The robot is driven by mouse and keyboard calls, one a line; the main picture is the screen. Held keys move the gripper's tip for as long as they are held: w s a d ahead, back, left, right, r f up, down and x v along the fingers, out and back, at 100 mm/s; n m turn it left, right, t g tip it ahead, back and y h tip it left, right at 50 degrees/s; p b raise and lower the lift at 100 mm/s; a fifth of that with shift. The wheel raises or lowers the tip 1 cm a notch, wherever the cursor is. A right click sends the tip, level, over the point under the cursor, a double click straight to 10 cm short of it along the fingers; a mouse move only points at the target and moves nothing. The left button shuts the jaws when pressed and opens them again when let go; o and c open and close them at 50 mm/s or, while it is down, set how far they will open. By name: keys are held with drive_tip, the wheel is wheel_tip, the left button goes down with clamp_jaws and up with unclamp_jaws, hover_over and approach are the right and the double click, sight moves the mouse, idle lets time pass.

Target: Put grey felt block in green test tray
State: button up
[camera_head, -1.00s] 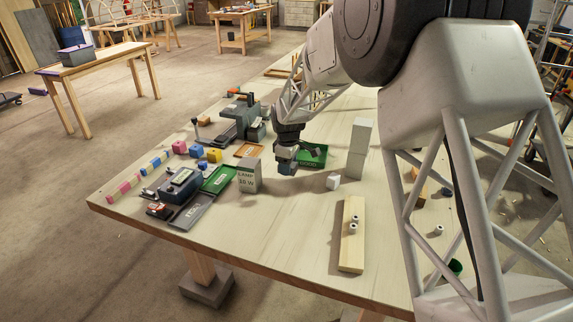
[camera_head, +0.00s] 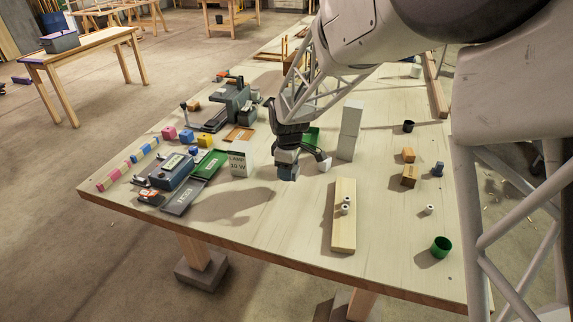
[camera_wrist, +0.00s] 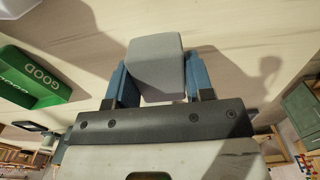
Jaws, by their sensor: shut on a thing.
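My gripper (camera_head: 287,172) is shut on the grey felt block (camera_wrist: 157,68). In the wrist view the block sits between the two blue fingers, with pale bench top beyond it. In the head view the gripper is right of the lamp box; its height above the bench is hard to judge. A green tray (camera_head: 209,163) with an unreadable white label lies left of the lamp box. A second green tray (camera_head: 312,137) stands behind my gripper, partly hidden. The wrist view shows a green tray marked GOOD (camera_wrist: 30,88), probably this second one.
The lamp box (camera_head: 240,160) stands between my gripper and the left green tray. A grey tray (camera_head: 184,196) lies in front of that tray. A tall pale block (camera_head: 350,130), a white cube (camera_head: 324,164) and a wooden plank (camera_head: 343,220) are to the right. Bench front is clear.

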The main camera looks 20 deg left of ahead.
drive_tip(key=shift+s+d, duration=0.15)
drive_tip(key=shift+s, duration=0.1)
drive_tip(key=shift+w, duration=0.1)
idle(0.6)
drive_tip(key=w+a+r, duration=0.2)
drive_tip(key=w, duration=0.5)
drive_tip(key=w+a+r, duration=0.1)
drive_tip(key=w+r, duration=0.1)
drive_tip(key=w, duration=0.6)
drive_tip(key=r, duration=0.2)
hover_over(311, 137)
drive_tip(key=s+a, duration=0.3)
drive_tip(key=shift+d+f, duration=0.1)
drive_tip(key=shift+d, duration=0.05)
drive_tip(key=shift+s, duration=0.1)
drive_tip(key=shift+f, duration=3.15)
drive_tip(key=shift+f, duration=0.1)
drive_tip(key=shift+f, duration=1.75)
